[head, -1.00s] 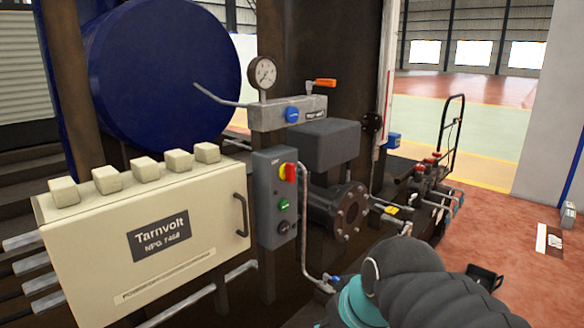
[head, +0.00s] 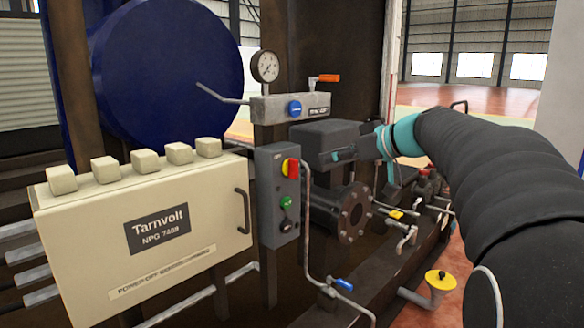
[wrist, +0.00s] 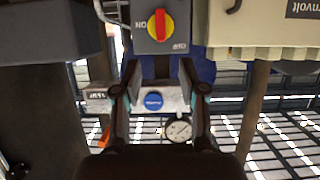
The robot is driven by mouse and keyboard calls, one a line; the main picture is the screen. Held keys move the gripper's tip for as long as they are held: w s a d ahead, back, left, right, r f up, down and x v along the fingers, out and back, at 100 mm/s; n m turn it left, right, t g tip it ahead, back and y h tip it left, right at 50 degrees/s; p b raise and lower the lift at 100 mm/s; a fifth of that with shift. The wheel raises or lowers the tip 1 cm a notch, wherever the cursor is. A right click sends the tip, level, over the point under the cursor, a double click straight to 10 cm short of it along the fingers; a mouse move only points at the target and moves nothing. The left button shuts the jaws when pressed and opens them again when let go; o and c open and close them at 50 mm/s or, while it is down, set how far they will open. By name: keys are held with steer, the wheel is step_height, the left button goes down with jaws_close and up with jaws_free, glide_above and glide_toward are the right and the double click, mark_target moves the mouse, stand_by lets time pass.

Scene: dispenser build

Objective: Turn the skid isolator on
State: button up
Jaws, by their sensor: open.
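The skid isolator is a red handle on a yellow disc (head: 289,168), high on the front of a grey control box (head: 277,222). In the wrist view, which is upside down, the isolator (wrist: 160,25) is near the top middle. Its red handle stands upright in line with the box, and an inverted ON mark shows at the left of the disc. My gripper (head: 340,156) is to the right of the box in the head view, in front of the dark motor housing. In the wrist view my gripper (wrist: 159,75) has its fingers apart and empty, clear of the isolator.
A green button (head: 286,202) is below the isolator. A cream Tarnvolt cabinet (head: 120,270) is at the left. A pipe flange (head: 355,212) is at the right.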

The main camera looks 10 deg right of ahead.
mark_target(297, 166)
steer(key=p+x, duration=0.1)
steer(key=x, duration=1.1)
steer(key=shift+w+a+f, duration=0.15)
steer(key=shift+a+f, duration=0.05)
jaws_close()
